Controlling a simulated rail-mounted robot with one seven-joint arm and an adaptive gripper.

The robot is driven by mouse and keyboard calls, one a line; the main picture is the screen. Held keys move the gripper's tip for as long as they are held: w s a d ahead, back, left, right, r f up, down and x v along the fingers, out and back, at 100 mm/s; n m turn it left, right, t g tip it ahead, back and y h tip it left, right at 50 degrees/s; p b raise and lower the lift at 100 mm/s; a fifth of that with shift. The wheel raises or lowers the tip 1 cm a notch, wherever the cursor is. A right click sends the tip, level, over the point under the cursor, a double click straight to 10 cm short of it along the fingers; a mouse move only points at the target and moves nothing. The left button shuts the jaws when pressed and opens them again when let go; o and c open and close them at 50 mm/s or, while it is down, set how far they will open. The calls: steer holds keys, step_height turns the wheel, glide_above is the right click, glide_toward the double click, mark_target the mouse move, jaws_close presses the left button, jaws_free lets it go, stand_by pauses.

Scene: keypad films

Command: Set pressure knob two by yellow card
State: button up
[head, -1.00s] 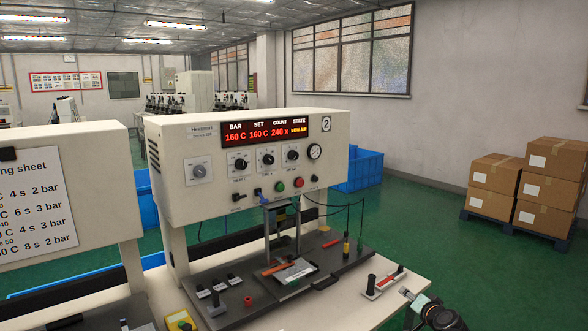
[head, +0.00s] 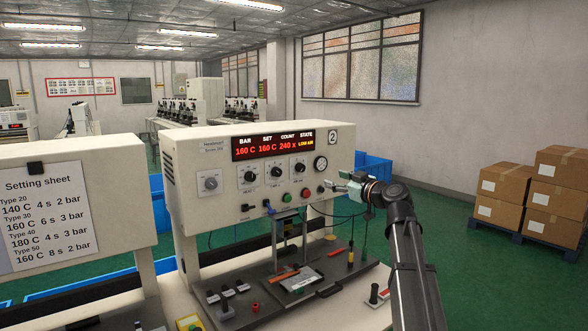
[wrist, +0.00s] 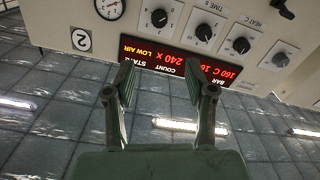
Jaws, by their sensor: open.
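The machine marked 2 (head: 262,208) has a red display (head: 272,146) with "LOW AIR" under STATE. Below the display are three black knobs with white dials: left knob (head: 249,176), middle knob (head: 275,171) and right knob (head: 299,167). A grey knob (head: 210,183) sits further left. A round gauge (head: 320,163) is at the right. In the wrist view the panel is upside down and the right knob (wrist: 159,18) shows near the gauge. My gripper (head: 328,186) is open and empty by the panel's lower right. I cannot make out a yellow card.
A white setting sheet (head: 43,217) listing types, temperatures, seconds and bar hangs on the left machine. A yellow box (head: 188,322) is at the bottom. A dark bed (head: 245,312) with levers and a tray lies below the panel. Boxes (head: 560,175) stand far right.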

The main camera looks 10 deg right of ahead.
mark_target(303, 168)
steer(key=p+x, duration=0.4)
steer(key=x, duration=1.3)
steer(key=shift+w, duration=0.1)
jaws_close()
